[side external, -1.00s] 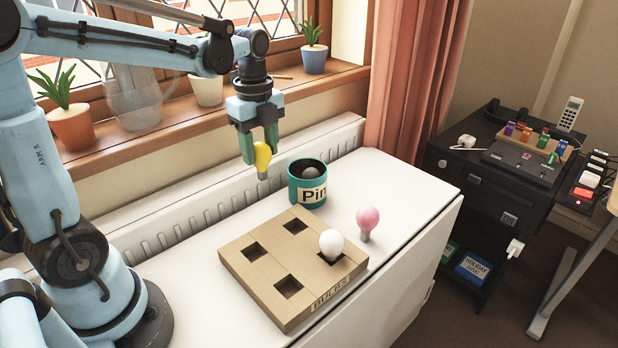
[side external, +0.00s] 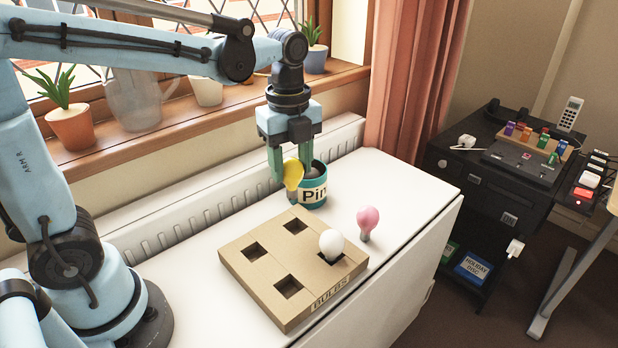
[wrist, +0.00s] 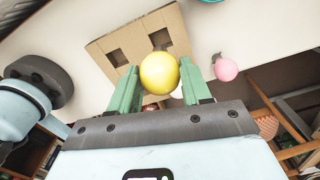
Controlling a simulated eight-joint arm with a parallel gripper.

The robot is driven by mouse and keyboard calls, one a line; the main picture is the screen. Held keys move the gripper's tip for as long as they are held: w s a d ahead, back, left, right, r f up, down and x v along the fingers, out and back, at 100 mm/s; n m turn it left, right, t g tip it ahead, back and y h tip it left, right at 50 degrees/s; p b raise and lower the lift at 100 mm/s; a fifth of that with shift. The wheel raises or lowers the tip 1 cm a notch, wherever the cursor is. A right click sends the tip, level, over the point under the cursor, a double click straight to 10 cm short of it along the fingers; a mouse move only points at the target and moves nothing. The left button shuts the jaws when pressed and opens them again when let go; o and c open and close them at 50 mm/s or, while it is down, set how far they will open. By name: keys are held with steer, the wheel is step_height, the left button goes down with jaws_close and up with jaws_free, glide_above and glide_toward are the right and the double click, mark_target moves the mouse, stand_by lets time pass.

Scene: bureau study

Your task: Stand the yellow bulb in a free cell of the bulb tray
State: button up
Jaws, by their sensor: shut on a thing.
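The yellow bulb (side external: 293,173) is held between the green fingers of my gripper (side external: 288,180), above the back of the bulb tray. It also shows in the wrist view (wrist: 159,73), between the fingertips (wrist: 160,88). The cardboard bulb tray (side external: 270,275) lies on the white surface, with its "BULBS" label at the front. A white bulb (side external: 331,243) stands in its right cell. The back, left and front cells look empty. In the wrist view the bulb and fingers hide part of the tray (wrist: 120,42).
A teal mug (side external: 312,190) marked "Pin" stands just behind and right of the held bulb, with something grey inside. A pink bulb (side external: 367,221) stands right of the tray. The windowsill with plant pots (side external: 72,127) runs along the back.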

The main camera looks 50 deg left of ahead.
mark_target(294, 199)
steer(key=shift+d+f, duration=0.2)
steer(key=shift+d, duration=0.2)
steer(key=shift+f, duration=2.8)
steer(key=shift+f, duration=1.85)
steer(key=o, duration=1)
steer(key=shift+r, duration=3.5)
